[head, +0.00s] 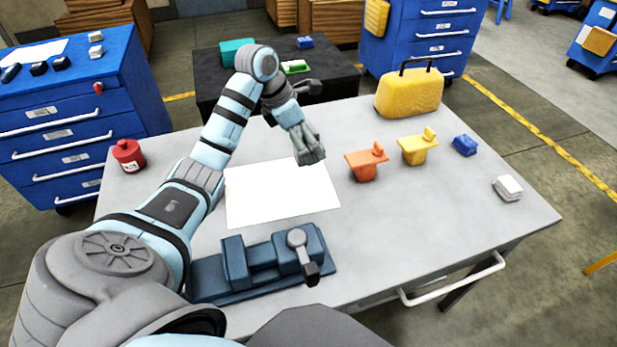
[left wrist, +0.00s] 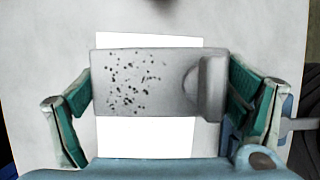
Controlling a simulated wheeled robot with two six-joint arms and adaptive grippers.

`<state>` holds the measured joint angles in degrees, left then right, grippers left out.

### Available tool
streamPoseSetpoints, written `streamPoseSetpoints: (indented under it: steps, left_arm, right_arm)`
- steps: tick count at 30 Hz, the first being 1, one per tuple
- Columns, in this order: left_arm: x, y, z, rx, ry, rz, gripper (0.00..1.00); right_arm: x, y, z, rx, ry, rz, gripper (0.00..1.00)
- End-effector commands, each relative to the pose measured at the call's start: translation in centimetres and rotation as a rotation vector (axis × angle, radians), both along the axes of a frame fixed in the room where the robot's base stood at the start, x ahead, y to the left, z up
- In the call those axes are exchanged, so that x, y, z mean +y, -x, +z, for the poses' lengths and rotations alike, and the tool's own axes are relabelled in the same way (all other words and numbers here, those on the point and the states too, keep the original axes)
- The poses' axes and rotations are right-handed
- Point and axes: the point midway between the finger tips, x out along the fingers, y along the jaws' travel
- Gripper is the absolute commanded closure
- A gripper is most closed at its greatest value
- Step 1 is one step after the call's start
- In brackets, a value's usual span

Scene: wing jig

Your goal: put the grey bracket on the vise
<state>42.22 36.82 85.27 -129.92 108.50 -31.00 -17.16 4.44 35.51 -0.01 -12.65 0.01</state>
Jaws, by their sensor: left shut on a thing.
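The grey bracket (left wrist: 145,85), a flat plate with dark speckles and a raised tab at its right end, sits between the fingers of my left gripper (left wrist: 165,100) in the left wrist view. The gripper is shut on it. In the head view my left gripper (head: 311,150) is over the far right corner of the white sheet; I cannot clearly tell the bracket from the fingers there. The blue vise (head: 236,262), with a grey round-headed handle, lies at the table's near edge, apart from the gripper. My right gripper is out of view.
An orange bracket (head: 364,163) and a yellow bracket (head: 413,150) stand right of the gripper. A blue block (head: 465,145), white block (head: 508,187), yellow case (head: 408,95) and red can (head: 127,155) are also on the table (head: 420,230). The white sheet (head: 270,196) is bare.

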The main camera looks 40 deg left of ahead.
Motion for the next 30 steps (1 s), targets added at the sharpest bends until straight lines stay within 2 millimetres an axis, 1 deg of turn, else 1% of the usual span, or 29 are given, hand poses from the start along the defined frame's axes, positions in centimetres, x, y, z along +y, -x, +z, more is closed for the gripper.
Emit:
streamPoseSetpoints:
  steps: [1, 4, 6, 8, 12, 14, 16, 22, 26, 27, 28, 30]
  left_arm:
    - [0.0, 0.1, -1.8, 0.006, 0.001, 0.002, 0.49]
    - [0.0, 0.0, -4.7, 0.002, 0.0, 0.003, 0.49]
    - [0.0, 0.0, -5.9, -0.001, 0.001, 0.003, 0.49]
    - [0.0, 0.0, -6.6, -0.002, 0.001, 0.002, 0.49]
    - [0.0, 0.0, -9.3, 0.0, 0.0, 0.003, 0.49]
    - [0.0, 0.0, -10.4, 0.001, 0.001, 0.005, 0.49]
    - [0.0, -0.1, -10.9, -0.003, 0.0, 0.003, 0.49]
    - [0.0, -0.1, -10.9, -0.004, -0.001, 0.003, 0.49]
    - [0.0, -0.1, -11.3, -0.003, -0.001, 0.004, 0.49]
    - [0.1, 0.0, -11.2, -0.002, -0.001, 0.004, 0.03]
    - [0.1, 0.0, -11.2, -0.002, -0.001, 0.004, 0.0]
    - [0.1, 0.0, -11.2, -0.002, -0.001, 0.004, 0.0]
  right_arm:
    - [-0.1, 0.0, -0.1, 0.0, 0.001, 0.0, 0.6]
    - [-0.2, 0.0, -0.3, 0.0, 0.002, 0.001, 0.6]
    - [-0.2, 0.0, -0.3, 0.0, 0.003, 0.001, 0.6]
    - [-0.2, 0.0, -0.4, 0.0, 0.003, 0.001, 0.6]
    - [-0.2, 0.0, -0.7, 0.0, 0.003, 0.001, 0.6]
    - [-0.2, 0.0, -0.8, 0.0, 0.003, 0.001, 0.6]
    - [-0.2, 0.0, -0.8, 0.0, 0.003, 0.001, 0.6]
    - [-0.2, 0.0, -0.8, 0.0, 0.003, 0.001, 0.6]
    - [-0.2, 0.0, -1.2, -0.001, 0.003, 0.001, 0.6]
    - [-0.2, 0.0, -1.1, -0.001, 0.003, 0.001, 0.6]
    - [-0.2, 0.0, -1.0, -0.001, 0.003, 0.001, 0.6]
    - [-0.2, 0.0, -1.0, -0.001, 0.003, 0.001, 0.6]
